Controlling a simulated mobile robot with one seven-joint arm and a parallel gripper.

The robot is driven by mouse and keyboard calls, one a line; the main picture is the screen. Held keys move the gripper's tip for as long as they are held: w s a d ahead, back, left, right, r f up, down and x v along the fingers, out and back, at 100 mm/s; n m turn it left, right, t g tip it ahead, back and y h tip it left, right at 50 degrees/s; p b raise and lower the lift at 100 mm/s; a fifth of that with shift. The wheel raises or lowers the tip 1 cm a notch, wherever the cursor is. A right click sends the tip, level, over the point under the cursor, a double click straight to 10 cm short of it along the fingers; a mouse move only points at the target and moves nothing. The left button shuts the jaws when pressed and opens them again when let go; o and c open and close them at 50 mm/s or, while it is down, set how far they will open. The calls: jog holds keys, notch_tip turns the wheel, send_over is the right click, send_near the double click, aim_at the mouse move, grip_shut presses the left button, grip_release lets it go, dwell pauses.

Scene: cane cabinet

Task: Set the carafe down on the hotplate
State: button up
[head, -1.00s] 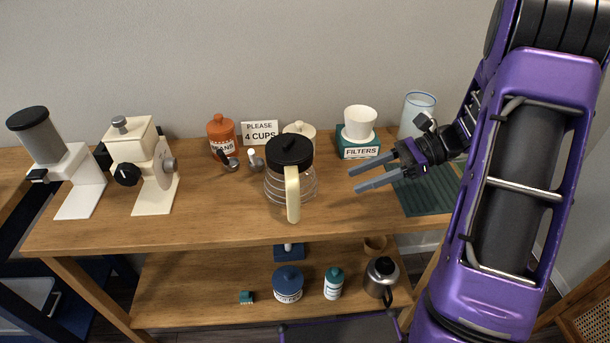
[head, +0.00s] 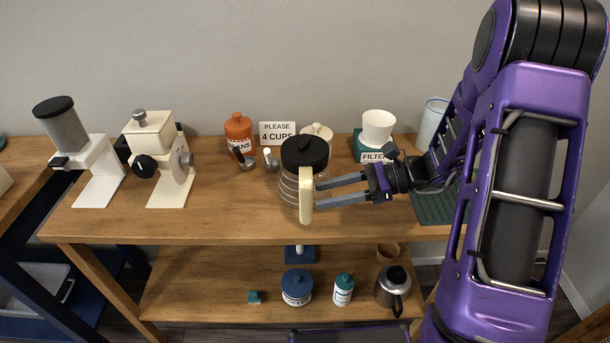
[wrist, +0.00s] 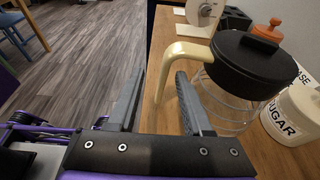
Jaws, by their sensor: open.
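The carafe (head: 304,152) stands upright on the wooden table, with a black lid, wire-ringed clear body and cream handle (head: 306,196). In the wrist view the carafe (wrist: 252,62) is at the right, and its handle (wrist: 184,52) curves down in front of my fingers. My gripper (head: 322,195) is open at the right of the handle, fingertips close to it. In the wrist view the handle's lower part shows between the two fingers; whether they touch it I cannot tell. I cannot surely pick out a hotplate; two pale machines (head: 155,155) (head: 82,160) with flat bases stand at the left.
Behind the carafe are an orange jar (head: 239,130), a sign (head: 277,133), a sugar jar (wrist: 292,116) and scoops (head: 271,160). A filter holder (head: 378,130) stands at the back right. The tabletop between the carafe and the cream machine is clear.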

send_over(306, 223)
jog(key=shift+w+f+b, duration=0.3)
jog(key=shift+f+b, duration=0.05)
jog(key=shift+f, duration=0.55)
grip_shut()
dwell(0.8)
